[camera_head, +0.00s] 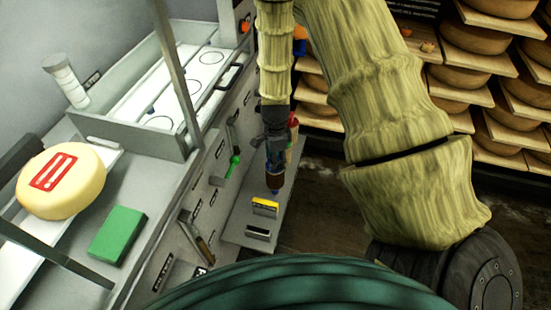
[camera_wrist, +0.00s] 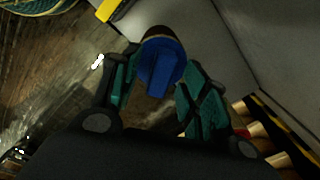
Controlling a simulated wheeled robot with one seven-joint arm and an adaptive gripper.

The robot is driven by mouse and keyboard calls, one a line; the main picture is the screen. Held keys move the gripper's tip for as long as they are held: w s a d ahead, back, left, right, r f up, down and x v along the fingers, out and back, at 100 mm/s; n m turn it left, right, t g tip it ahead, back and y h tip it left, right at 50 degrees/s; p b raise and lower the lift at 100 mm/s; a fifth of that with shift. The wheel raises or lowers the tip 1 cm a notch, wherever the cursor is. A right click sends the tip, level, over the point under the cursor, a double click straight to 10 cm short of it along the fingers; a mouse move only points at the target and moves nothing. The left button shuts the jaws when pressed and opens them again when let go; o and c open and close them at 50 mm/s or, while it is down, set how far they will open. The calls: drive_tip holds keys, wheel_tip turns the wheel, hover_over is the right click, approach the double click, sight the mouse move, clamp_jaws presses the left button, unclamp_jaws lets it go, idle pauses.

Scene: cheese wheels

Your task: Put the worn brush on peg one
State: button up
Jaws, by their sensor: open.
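My gripper (camera_head: 275,146) points down in front of the bench's side panel, and its jaws are open. In the wrist view, my gripper (camera_wrist: 160,62) has a blue piece (camera_wrist: 162,68) with a brown rim between or just beyond its fingers. In the head view, a brown piece with a blue tip (camera_head: 275,184) shows just below the jaws. I cannot tell whether it is the worn brush or whether the fingers touch it. The side panel (camera_head: 188,205) carries small black labels and hanging tools, one with a green handle (camera_head: 233,165). The peg numbers are too small to read.
A low grey shelf (camera_head: 285,205) below my gripper carries a yellow-topped block (camera_head: 265,206) and a dark block (camera_head: 258,233). The bench holds a cheese wheel (camera_head: 60,181), a green block (camera_head: 117,234) and a trough (camera_head: 130,135). Cheese racks (camera_head: 475,68) stand at the right.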

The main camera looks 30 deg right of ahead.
wheel_tip(320, 180, up, 11)
drive_tip(key=shift+r, duration=0.15)
idle(0.4)
drive_tip(key=shift+s, duration=0.1)
idle(0.4)
